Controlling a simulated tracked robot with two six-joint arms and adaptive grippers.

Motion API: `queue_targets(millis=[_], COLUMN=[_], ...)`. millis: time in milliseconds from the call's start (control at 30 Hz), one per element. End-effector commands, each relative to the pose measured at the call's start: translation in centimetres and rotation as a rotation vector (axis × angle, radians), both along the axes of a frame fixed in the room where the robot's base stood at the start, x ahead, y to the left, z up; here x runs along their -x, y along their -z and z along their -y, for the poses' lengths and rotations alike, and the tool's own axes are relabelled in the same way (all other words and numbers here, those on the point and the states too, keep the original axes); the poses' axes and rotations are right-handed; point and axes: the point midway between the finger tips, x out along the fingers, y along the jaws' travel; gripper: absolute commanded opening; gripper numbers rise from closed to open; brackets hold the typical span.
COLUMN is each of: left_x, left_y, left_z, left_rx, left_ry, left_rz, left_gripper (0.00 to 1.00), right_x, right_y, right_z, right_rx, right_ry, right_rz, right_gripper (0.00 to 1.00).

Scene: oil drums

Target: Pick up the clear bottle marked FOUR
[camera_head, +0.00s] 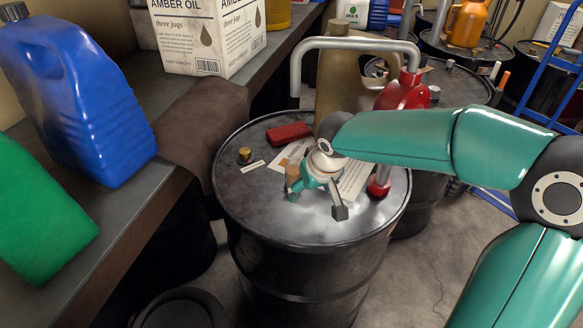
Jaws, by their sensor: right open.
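I cannot make out a clear bottle marked FOUR in the head view. My right gripper (317,200) is open above the top of the near black drum (265,215), its fingers spread downward. A small tan-brown object (292,173) shows beside its left finger, partly covered; I cannot tell what it is or whether they touch. My right arm comes in from the right and hides part of the drum top behind it. My left gripper is out of view.
A bench at left holds a blue jug (85,100), a green jug (40,225) and an AMBER OIL box (205,35). The drum's front top is clear.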

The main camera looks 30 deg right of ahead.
Motion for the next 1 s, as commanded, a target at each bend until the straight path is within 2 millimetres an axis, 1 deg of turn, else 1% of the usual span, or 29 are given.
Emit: queue_targets(millis=[133,200,400,500,700,800,1000], left_x=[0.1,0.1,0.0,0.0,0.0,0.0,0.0], left_y=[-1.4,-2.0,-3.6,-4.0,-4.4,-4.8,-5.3], left_z=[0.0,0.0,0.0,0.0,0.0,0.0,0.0], left_rx=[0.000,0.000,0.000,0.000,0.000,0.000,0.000], left_ry=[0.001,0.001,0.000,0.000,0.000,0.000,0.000], left_rz=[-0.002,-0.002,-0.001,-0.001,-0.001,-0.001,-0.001], left_gripper=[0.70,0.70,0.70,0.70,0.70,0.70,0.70], right_x=[-1.7,-3.0,-6.8,-8.0,-9.0,-9.8,-10.8], right_y=[-0.3,-0.3,-0.3,-0.2,0.0,-0.1,3.0], right_z=[1.4,2.0,3.2,3.6,3.9,4.1,4.4], right_rx=[0.000,0.000,-0.001,0.000,0.000,0.000,-0.001], right_ry=[0.022,0.030,0.036,0.037,0.039,0.039,0.038], right_rz=[-0.003,-0.004,-0.003,-0.002,-0.003,-0.002,-0.006], right_gripper=[0.77,0.77,0.77,0.77,0.77,0.77,0.77])
